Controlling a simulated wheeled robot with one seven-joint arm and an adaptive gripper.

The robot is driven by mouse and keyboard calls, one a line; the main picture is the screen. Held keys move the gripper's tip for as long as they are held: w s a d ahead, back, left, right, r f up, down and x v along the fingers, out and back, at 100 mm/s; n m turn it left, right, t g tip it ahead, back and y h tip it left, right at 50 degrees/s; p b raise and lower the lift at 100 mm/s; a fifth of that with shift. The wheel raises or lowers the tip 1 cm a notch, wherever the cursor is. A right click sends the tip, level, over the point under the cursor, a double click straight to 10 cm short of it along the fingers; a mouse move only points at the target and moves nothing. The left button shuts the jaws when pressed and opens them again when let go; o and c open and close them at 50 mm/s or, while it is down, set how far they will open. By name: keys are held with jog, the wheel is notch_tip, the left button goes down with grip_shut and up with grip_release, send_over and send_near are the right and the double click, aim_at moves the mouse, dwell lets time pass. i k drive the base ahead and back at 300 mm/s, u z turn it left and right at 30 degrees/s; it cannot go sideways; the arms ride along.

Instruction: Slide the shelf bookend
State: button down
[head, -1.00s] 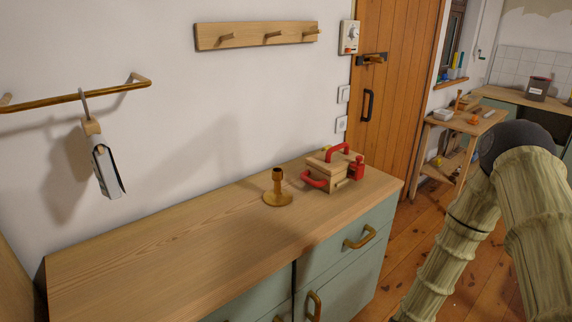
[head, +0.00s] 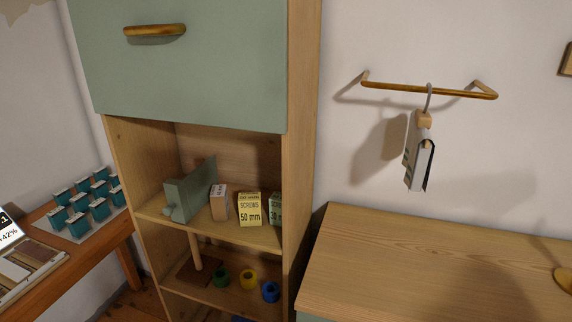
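The bookend (head: 190,194) looks grey-green, with an upright plate and a block-like front. It stands on the open upper shelf (head: 160,212) of a tall wooden cabinet, toward the left side. To its right stand a small brown box (head: 219,203), a yellow screws box marked 50 mm (head: 250,209) and a green box marked 30 (head: 275,209), partly hidden by the cabinet's side panel. The brown box is close beside the bookend; I cannot tell whether they touch. My gripper is not in view.
A green cabinet door with a wooden handle (head: 155,30) is above the shelf. A lower shelf holds a wooden stand (head: 196,252) and coloured rolls (head: 249,278). A counter (head: 430,265) is at right. A table (head: 50,262) with teal boxes is at left.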

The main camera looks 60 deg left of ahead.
aim_at(185, 197)
jog(key=u, duration=0.85)
jog(key=k, duration=0.65)
jog(key=u, duration=3.35)
jog(key=k, duration=0.7)
jog(key=z, duration=0.65)
jog(key=i, duration=0.45)
jog(key=u, duration=0.05)
